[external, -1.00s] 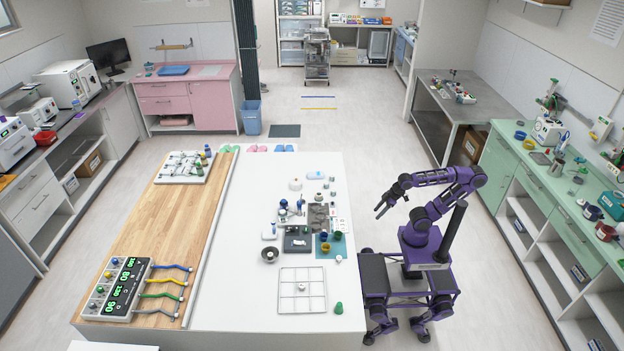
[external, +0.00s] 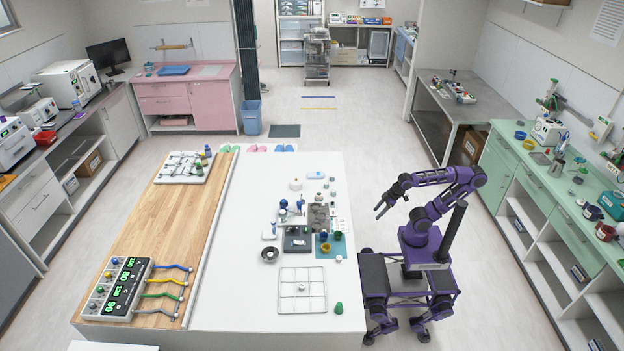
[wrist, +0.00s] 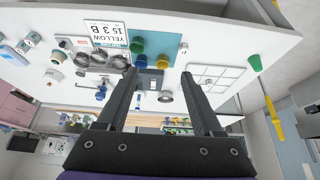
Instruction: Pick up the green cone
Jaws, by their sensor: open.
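The green cone (external: 338,308) stands on the white table near its front right corner, beside the white grid frame. In the wrist view the green cone (wrist: 255,63) is at the right, close to the table edge. My gripper (external: 380,211) is open and empty, raised beyond the table's right edge and well away from the cone. In the wrist view my gripper (wrist: 160,74) shows its two dark fingers spread apart, with the cone outside them to the right.
The white grid frame (external: 281,299) lies left of the cone. A teal mat (external: 319,256) holds coloured cups farther back, near a dark box (external: 298,246) and a round grey dish (external: 270,255). The white table (external: 235,300) is bare toward its front left.

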